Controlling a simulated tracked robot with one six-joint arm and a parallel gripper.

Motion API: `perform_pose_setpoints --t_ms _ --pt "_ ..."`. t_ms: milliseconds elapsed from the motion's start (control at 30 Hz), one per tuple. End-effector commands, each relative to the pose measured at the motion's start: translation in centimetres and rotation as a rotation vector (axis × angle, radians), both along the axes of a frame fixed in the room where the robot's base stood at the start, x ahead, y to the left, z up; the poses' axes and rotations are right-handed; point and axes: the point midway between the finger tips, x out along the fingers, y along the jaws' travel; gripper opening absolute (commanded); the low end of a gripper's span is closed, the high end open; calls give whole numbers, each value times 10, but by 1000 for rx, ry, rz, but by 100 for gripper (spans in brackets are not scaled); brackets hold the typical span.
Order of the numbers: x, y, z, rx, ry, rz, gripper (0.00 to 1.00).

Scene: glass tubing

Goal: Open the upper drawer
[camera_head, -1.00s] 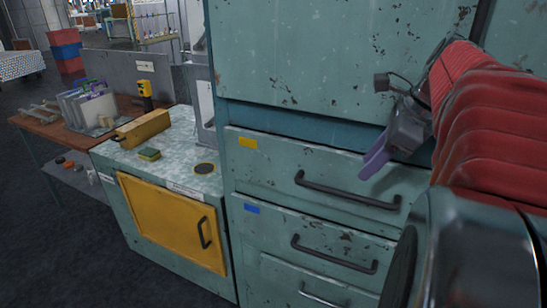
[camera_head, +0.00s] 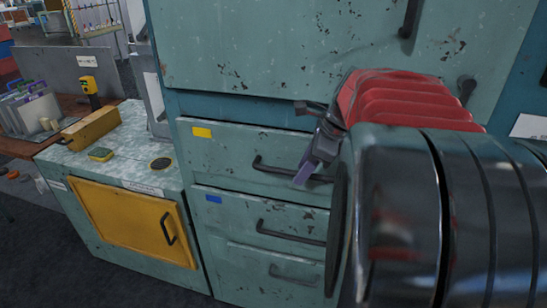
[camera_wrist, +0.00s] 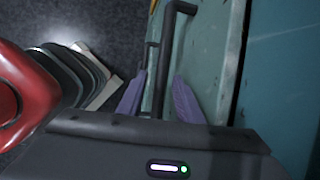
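The upper drawer (camera_head: 228,151) is a worn teal front with a yellow label; it looks shut. Its dark bar handle (camera_head: 272,167) runs toward my gripper (camera_head: 304,174), which overlaps the handle's right part in the head view. In the wrist view the handle (camera_wrist: 163,70) passes between the two purple fingers of my gripper (camera_wrist: 160,95). The fingers are apart, with a gap visible between the handle and the right finger. Whether the left finger touches the handle is unclear. My arm hides the drawer's right end.
A lower drawer (camera_head: 240,213) with a blue label and dark handle sits below. A large teal panel (camera_head: 250,60) is above. At left stands a counter (camera_head: 125,150) with a yellow door (camera_head: 135,220) below it. Dark floor lies in front.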

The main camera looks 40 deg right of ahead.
Motion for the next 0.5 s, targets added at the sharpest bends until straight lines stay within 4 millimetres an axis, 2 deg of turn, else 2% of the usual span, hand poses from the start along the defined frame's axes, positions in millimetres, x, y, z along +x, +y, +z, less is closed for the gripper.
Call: perform_pose_setpoints --t_ms 133,500 --pt "0 0 0 0 0 0 32" --pt "0 0 0 0 1 1 6"
